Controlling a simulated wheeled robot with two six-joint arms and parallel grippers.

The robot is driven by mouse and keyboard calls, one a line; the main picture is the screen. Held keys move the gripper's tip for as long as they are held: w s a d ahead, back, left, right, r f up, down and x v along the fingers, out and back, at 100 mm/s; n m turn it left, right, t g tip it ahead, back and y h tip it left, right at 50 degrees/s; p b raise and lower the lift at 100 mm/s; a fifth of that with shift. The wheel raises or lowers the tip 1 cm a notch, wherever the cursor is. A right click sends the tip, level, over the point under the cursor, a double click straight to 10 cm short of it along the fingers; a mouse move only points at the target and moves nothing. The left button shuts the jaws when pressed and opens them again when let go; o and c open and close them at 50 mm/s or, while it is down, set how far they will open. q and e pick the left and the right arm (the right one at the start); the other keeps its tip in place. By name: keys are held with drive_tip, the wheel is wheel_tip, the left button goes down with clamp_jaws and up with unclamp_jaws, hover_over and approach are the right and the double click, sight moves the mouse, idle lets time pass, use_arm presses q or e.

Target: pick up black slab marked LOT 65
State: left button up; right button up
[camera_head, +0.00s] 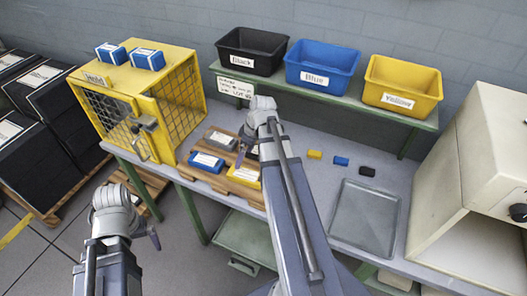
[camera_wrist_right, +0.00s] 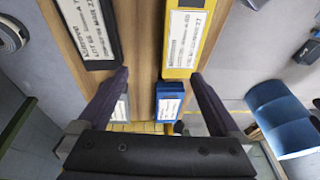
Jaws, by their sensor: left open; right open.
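A black slab (camera_wrist_right: 92,30) with a white printed label lies on a wooden board in the right wrist view; its lot number is too small to read surely. A dark slab with a white label (camera_head: 221,139) shows on the board in the head view; I cannot tell whether it is the same one. My right gripper (camera_wrist_right: 160,77) is open and empty above the board, its fingers between and below the black slab and a yellow slab (camera_wrist_right: 188,38). My left gripper (camera_head: 146,217) is open and empty at the lower left, away from the slabs.
A blue slab (camera_head: 207,161) lies on the board. A yellow mesh cage (camera_head: 130,112) stands to its left. Black, blue and yellow bins (camera_head: 320,70) stand on a shelf behind. A grey tray (camera_head: 366,217) and small coloured blocks lie to the right, beside a beige machine (camera_head: 483,170).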

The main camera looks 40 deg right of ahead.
drive_tip(key=shift+n+t, duration=0.4)
drive_tip(key=shift+t, duration=0.5)
drive_tip(key=d, duration=0.3)
drive_tip(key=s+d+r, duration=0.1)
drive_tip(key=d, duration=0.3)
drive_tip(key=d+r, duration=0.1)
drive_tip(key=d, duration=0.2)
drive_tip(key=shift+s+d+p, duration=0.35)
drive_tip(key=shift+s+p, duration=0.05)
drive_tip(key=b+x, duration=0.7)
drive_tip(key=x, duration=0.1)
drive_tip(key=shift+d, duration=0.15)
drive_tip(key=shift+c, duration=0.2)
clamp_jaws()
drive_tip(key=shift+r, duration=0.1)
wheel_tip(320, 180, up, 10)
drive_tip(key=p, duration=0.9)
drive_tip(key=shift+p, duration=0.4)
